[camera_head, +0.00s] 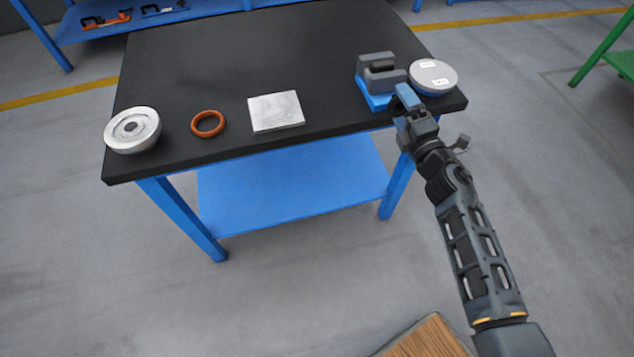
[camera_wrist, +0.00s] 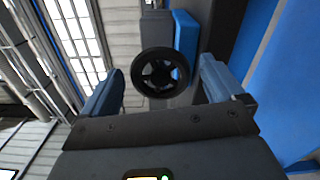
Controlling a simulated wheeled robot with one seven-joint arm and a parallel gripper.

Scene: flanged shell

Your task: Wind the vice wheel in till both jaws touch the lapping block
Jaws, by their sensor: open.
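The vice (camera_head: 375,60), grey with a blue base, stands at the table's right front corner. Its two grey jaws show in the head view. A darker piece (camera_head: 383,67) shows between them; I cannot tell whether it is the lapping block or whether the jaws touch it. The black spoked vice wheel (camera_wrist: 160,73) shows in the wrist view, with the vice body (camera_wrist: 157,28) behind it. My gripper (camera_head: 405,98) is at the table's front edge, in front of the vice. Its fingers (camera_wrist: 162,68) are open, one on each side of the wheel, with visible gaps.
A round grey disc (camera_head: 433,76) with white labels sits right beside the vice. On the black table (camera_head: 230,60) lie a silver plate (camera_head: 275,111), an orange ring (camera_head: 208,124) and a round metal flanged shell (camera_head: 132,130). The table's back middle is clear.

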